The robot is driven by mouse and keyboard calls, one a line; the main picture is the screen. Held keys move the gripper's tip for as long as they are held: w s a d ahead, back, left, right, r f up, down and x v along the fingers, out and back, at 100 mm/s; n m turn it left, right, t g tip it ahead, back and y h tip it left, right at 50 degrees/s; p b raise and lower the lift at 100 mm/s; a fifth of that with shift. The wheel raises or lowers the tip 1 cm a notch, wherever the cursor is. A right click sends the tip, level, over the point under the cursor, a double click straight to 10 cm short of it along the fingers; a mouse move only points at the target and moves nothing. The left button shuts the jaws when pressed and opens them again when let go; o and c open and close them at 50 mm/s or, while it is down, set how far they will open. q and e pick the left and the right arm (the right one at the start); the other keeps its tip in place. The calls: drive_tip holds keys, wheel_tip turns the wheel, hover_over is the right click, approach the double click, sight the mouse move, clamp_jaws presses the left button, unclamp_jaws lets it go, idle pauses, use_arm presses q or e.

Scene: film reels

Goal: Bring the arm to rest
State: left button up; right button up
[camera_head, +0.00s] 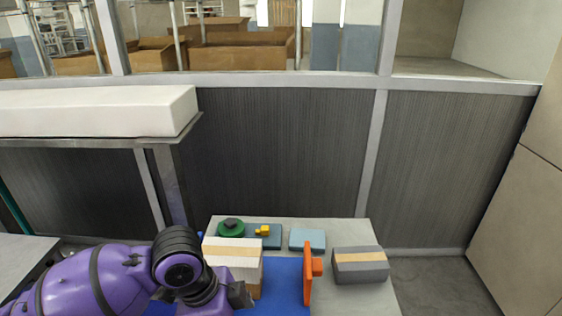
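My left arm, purple with black joints, comes in from the lower left. Its dark gripper (241,295) is low in the view, in front of the cream box (232,246) and by the left part of the blue mat (284,283). The finger gap is not clear, and I cannot tell whether it touches the box. No film reel shows clearly in its fingers. A round green reel-like piece (231,231) with a dark top lies at the table's back left. My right gripper is not in view.
The grey table (382,235) also bears a blue-grey slab with a yellow piece (264,231), a light blue block (307,239), an upright orange stand (308,285) and a grey box with a tan band (360,266). A white-topped ledge (95,110) is at left. A dark panelled wall stands behind.

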use_arm(q)
drive_tip(key=s+d+f+n+t+h, duration=0.1)
drive_tip(key=s+f+n+t, duration=0.1)
drive_tip(key=s+f+n, duration=0.55)
drive_tip(key=s+a+f+n+g+y, duration=0.15)
drive_tip(key=s+a+f+n, duration=0.3)
drive_tip(key=s+a, duration=0.45)
drive_tip(key=s+a+f+n+y, duration=0.3)
drive_tip(key=s+a+n, duration=0.3)
drive_tip(key=s, duration=0.4)
drive_tip(key=w+d+f+m+t+h, duration=0.1)
drive_tip(key=w+d+f+t, duration=0.2)
drive_tip(key=w+f+t, duration=0.5)
drive_tip(key=shift+w+d+f+p, duration=0.3)
drive_tip(key=shift+w+f+p, duration=0.1)
drive_tip(key=shift+w+f, duration=0.3)
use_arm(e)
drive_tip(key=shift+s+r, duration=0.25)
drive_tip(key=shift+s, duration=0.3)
use_arm(q)
drive_tip(key=shift+s, duration=0.1)
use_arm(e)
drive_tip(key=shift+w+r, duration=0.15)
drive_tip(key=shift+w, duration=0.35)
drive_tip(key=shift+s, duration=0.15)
